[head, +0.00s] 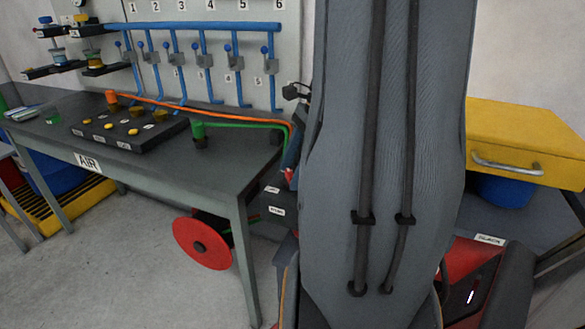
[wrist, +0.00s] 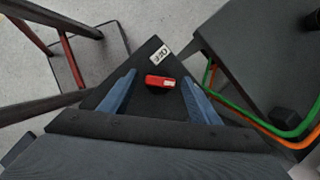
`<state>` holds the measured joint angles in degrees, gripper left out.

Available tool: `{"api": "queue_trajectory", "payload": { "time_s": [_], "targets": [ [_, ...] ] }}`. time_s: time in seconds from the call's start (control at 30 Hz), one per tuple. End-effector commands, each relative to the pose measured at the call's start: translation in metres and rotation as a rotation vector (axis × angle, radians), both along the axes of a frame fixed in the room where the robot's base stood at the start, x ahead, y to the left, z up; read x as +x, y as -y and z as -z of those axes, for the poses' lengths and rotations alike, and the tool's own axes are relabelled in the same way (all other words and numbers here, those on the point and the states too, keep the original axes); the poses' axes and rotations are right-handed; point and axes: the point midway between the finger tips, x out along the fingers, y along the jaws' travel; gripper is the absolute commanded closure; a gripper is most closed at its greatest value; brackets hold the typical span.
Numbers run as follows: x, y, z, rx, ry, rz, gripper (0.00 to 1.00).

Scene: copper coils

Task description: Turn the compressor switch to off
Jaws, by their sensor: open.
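The compressor switch shows in the wrist view as a red handle (wrist: 160,82) on a dark box (wrist: 150,58). A white label (wrist: 160,52), seemingly reading OFF, is on the box just beyond the handle. My gripper (wrist: 158,76) is open, with one blue finger on each side of the red handle and visible gaps between. Whether the fingers touch the box is unclear. In the head view, the dark box (head: 272,203) with white labels stands right of the table, and my arm hides most of the gripper and switch.
A grey table (head: 150,165) marked AIR carries a black button panel (head: 130,128). Green and orange hoses (head: 240,124) run along its right side. A red reel (head: 202,243) is below it. A yellow drawer unit (head: 525,140) stands right. Floor at front left is clear.

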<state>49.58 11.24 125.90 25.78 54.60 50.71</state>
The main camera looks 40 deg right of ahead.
Motion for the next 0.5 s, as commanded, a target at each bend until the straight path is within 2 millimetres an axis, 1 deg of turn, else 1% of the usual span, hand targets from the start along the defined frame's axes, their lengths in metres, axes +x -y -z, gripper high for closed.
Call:
{"api": "queue_trajectory", "payload": {
  "time_s": [0.13, 0.37, 0.4, 0.5],
  "targets": [
    [-0.0001, 0.0001, -0.0001, 0.0, 0.0, 0.0, 0.44],
    [-0.0002, 0.0002, -0.0001, 0.0, 0.0, 0.0, 0.83],
    [-0.0003, 0.0001, -0.0001, 0.0, 0.0, 0.0, 0.85],
    [-0.0004, 0.0002, -0.0003, 0.0, 0.0, -0.002, 0.85]
  ]
}}
